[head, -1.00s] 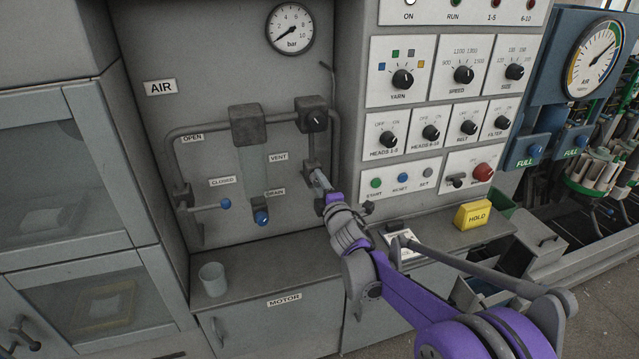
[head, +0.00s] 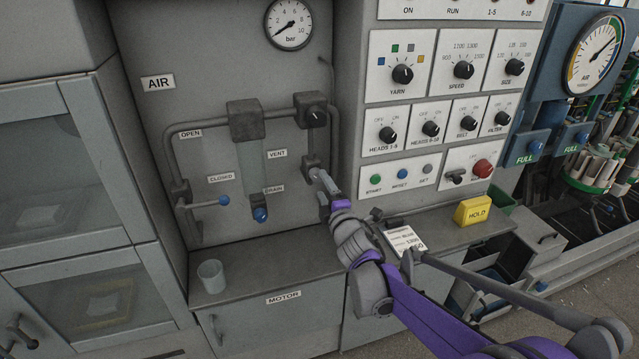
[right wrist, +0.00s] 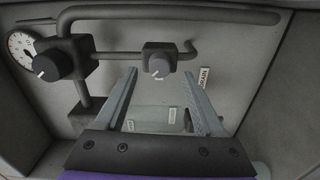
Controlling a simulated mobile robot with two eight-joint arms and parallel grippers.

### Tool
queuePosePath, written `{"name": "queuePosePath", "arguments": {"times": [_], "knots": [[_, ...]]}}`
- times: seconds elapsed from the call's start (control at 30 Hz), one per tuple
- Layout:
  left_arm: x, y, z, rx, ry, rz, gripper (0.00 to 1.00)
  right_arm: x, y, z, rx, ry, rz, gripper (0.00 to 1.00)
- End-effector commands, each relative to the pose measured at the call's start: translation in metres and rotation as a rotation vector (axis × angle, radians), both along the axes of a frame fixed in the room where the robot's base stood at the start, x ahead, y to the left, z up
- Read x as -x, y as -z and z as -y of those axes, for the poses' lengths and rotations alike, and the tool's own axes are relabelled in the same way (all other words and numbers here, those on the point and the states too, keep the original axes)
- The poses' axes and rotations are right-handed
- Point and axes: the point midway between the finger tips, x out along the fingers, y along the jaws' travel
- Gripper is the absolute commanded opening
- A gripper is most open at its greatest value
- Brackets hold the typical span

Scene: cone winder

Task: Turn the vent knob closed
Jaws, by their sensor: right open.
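My right gripper (head: 319,176) reaches up to this block from the lower right. In the right wrist view my right gripper (right wrist: 160,76) is open, one finger on each side of the knob in the picture. I cannot tell whether they touch it. My left gripper is not in view.
A larger regulator knob (head: 316,115) sits above on the same pipe, below the pressure gauge (head: 289,24). A blue drain knob (head: 261,214) and a blue-tipped lever (head: 224,201) are to the left. A cup (head: 211,275) stands on the ledge. A control panel (head: 440,150) rises at the right.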

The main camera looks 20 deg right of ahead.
Motion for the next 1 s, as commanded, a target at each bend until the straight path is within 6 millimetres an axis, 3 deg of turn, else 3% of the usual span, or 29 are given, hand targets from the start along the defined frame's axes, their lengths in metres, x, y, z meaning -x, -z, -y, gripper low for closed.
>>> {"name": "queuePosePath", "arguments": {"times": [0.1, 0.33, 1.0], "knots": [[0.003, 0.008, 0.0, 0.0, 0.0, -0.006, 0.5, 0.027, 0.003, 0.001, 0.0, 0.001, -0.002, 0.71], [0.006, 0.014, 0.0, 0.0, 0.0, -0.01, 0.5, 0.058, 0.001, 0.002, 0.001, 0.0, 0.0, 0.71], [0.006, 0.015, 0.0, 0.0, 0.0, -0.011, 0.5, 0.072, 0.002, 0.006, -0.049, 0.027, -0.025, 0.71]]}}
